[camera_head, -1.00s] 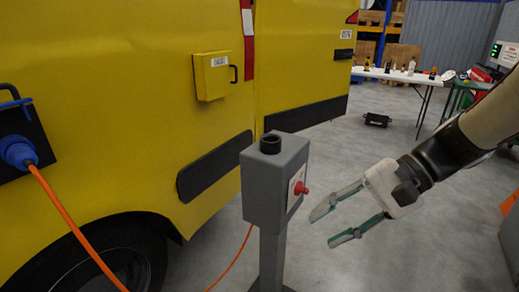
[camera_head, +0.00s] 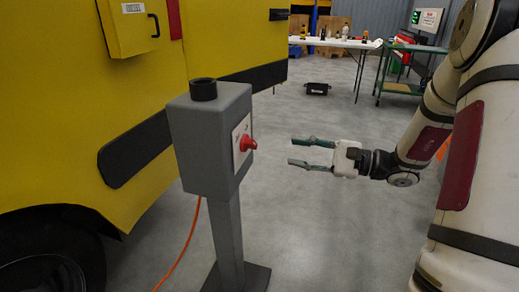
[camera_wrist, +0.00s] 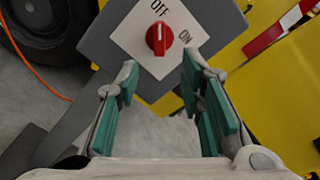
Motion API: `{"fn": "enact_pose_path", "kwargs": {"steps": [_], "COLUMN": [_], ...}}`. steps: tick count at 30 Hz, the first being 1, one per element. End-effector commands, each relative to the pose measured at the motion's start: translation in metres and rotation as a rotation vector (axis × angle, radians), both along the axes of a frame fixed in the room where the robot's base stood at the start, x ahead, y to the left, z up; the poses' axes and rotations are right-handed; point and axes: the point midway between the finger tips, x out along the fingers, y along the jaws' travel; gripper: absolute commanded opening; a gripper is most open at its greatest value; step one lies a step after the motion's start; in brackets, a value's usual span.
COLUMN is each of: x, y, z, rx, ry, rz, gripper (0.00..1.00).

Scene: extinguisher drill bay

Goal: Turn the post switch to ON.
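The post switch is a red knob (camera_head: 247,143) on a white plate (camera_head: 241,138) on the side of a grey box (camera_head: 208,135) on a post. In the wrist view the red knob (camera_wrist: 159,38) has its white mark toward OFF, with ON to its right. My gripper (camera_head: 291,152) is open and empty, to the right of the knob and pointing toward it, with a gap between. In the wrist view my gripper's two green-padded fingers (camera_wrist: 160,78) are spread apart, with the knob beyond and between their tips.
A yellow vehicle (camera_head: 60,100) with a dark wheel (camera_head: 50,262) stands left of the post. An orange cable (camera_head: 181,250) runs to the floor behind the post. A white table (camera_head: 335,43) and a green cart (camera_head: 405,85) stand at the back. Floor right of the post is clear.

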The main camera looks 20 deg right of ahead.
Motion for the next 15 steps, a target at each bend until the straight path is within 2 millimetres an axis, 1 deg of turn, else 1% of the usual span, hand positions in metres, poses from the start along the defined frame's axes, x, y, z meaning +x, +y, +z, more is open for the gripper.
{"fn": "enact_pose_path", "kwargs": {"steps": [1,3,9,15], "x": [0.006,0.014,0.037,0.054], "y": [0.009,0.021,0.052,0.076], "z": [-0.001,-0.002,-0.002,-0.001], "rx": [-0.001,-0.001,-0.002,-0.002], "ry": [-0.002,-0.001,-0.002,0.0], "rz": [0.004,0.004,0.005,0.004], "gripper": [0.35,0.35,0.35,0.35]}}
